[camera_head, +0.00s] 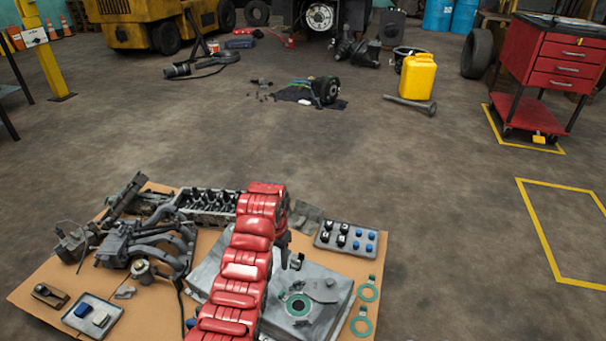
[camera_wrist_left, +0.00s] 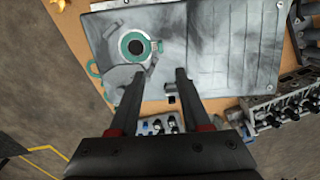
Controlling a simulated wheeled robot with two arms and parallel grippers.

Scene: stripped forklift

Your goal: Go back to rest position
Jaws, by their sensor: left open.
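My left gripper (camera_wrist_left: 156,76) is open in the left wrist view, with two dark fingers apart and nothing held between them. It hangs above the edge of a grey metal plate (camera_wrist_left: 215,40), beside a green ring (camera_wrist_left: 136,45) on it. In the head view my red segmented left arm (camera_head: 240,272) reaches up from the bottom across the workbench; its fingers are largely hidden behind the arm. The same plate (camera_head: 335,300) lies under and right of the arm. My right gripper is in neither view.
The brown board (camera_head: 140,320) holds a manifold (camera_head: 150,240), an engine head (camera_head: 205,202), a knob tray (camera_head: 346,238) and green rings (camera_head: 362,322). Open floor (camera_head: 440,190) surrounds it. A red tool cart (camera_head: 565,68) and yellow jerrycan (camera_head: 418,77) stand farther off.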

